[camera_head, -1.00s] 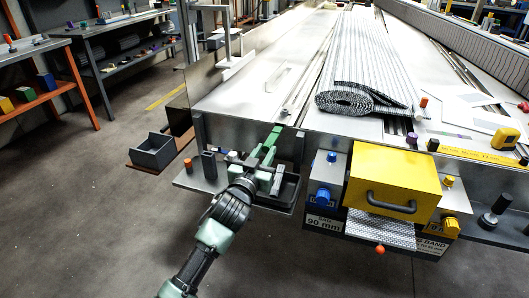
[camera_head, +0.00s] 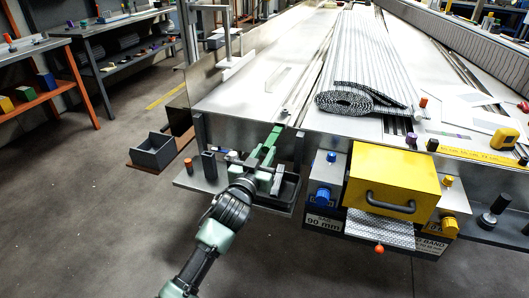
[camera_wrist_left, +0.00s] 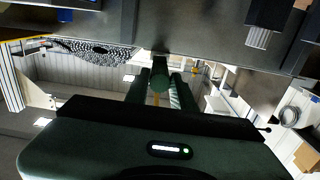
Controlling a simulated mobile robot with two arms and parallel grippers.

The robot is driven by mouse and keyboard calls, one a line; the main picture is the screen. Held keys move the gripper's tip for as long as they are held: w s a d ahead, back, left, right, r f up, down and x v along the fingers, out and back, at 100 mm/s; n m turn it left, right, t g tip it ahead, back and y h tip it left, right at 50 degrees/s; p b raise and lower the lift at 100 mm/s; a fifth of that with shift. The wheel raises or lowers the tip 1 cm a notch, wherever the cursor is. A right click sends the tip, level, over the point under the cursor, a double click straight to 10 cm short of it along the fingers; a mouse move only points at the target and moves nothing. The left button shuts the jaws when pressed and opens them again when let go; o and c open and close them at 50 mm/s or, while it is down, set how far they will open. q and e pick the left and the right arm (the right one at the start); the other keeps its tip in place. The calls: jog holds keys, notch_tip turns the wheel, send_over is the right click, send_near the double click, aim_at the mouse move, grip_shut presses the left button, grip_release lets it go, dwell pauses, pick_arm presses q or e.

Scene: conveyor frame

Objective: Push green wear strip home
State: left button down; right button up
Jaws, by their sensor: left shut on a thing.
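The green wear strip (camera_head: 274,136) stands up at the conveyor's front edge in the head view, at the end of my left arm. My left gripper (camera_head: 265,160) is shut on it. In the wrist view the two dark fingers of the left gripper (camera_wrist_left: 162,88) close around a green end of the strip (camera_wrist_left: 159,76), just below the metal conveyor edge. The fingers and arm hide the strip's lower part, and I cannot tell how far it is seated. My right gripper is not in view.
The steel conveyor bed (camera_head: 250,95) lies ahead with a rolled grey belt (camera_head: 350,100) on it. A yellow box with a handle (camera_head: 395,180) hangs at the front, right of my gripper. A grey bin (camera_head: 153,152) sits to the left. A front ledge (camera_head: 197,182) carries small parts.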

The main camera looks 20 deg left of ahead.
aim_at(274, 136)
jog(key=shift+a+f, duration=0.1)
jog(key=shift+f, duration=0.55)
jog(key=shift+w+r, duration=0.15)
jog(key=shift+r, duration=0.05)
pick_arm(q)
jog(key=shift+w, duration=0.3)
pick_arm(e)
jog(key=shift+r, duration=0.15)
pick_arm(q)
jog(key=shift+w, duration=1.1)
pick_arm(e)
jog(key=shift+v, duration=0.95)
pick_arm(q)
jog(key=shift+w+b, duration=0.15)
jog(key=shift+b, duration=0.15)
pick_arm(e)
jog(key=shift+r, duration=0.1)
pick_arm(q)
jog(key=shift+w+d+b, duration=0.1)
jog(key=shift+w+b, duration=0.35)
jog(key=shift+w, duration=0.9)
jog(key=shift+w+b, duration=0.6)
jog(key=shift+w, duration=0.8)
jog(key=shift+w+d+b, duration=0.1)
jog(key=shift+w+b, duration=0.6)
jog(key=shift+w, duration=0.65)
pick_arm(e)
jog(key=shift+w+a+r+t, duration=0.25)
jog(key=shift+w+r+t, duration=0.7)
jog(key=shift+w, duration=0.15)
